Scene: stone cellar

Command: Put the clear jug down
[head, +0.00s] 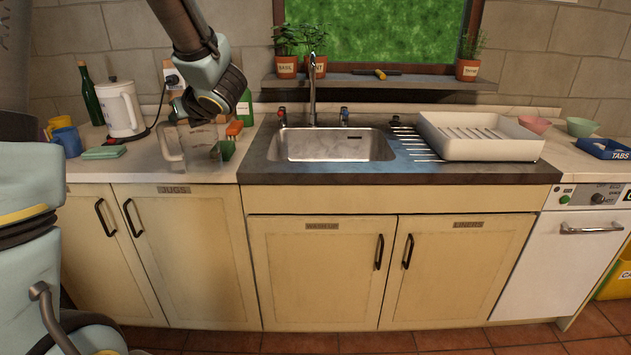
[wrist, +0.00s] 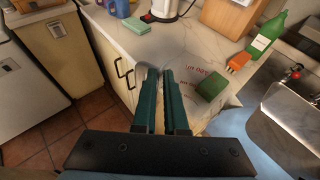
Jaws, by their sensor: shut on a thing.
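The clear jug (head: 200,143) is see-through and hard to make out at the left end of the counter, left of the sink. My gripper (head: 180,118) is at its upper left side and shut on it, by what looks like the handle. In the wrist view the two dark green fingers of my gripper (wrist: 166,74) are close together, with the clear jug (wrist: 141,76) showing faintly around them near the counter's front edge. I cannot tell whether the jug's base touches the counter (head: 140,163).
The sink (head: 333,147) is further right.

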